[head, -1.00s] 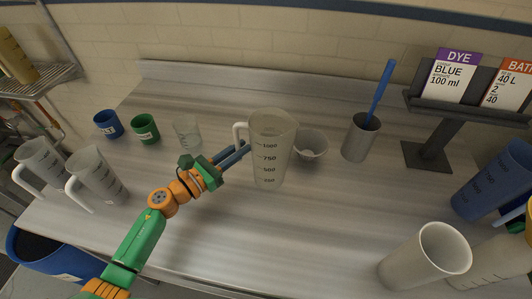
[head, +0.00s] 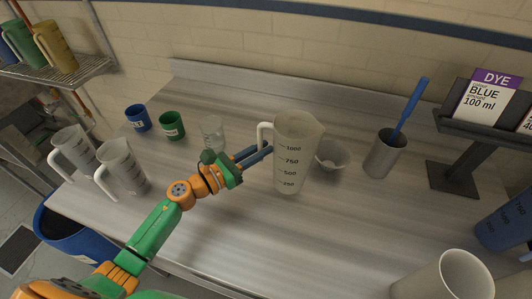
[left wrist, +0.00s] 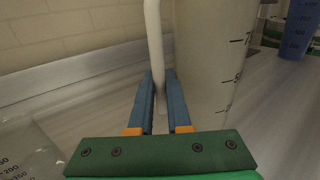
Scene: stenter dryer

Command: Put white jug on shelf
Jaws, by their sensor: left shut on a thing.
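The white jug (head: 293,165) is a tall, translucent measuring jug with dark volume marks, upright over the steel bench, its handle on the left. I cannot tell whether its base touches the bench. My left gripper (head: 262,154) is shut on the jug's handle. In the left wrist view the blue fingers (left wrist: 158,100) stand on either side of the white handle (left wrist: 153,45), with the jug's body (left wrist: 210,65) to the right. The wire shelf (head: 92,70) is at the upper left, with green and yellow jugs (head: 55,47) on it. My right gripper is out of view.
Two white jugs (head: 122,168) stand at the bench's left end, near blue (head: 138,118) and green cups (head: 172,125). A clear beaker (head: 212,137) is behind my gripper. A white bowl (head: 332,156) and grey beaker (head: 383,155) stand right of the jug. The front middle is clear.

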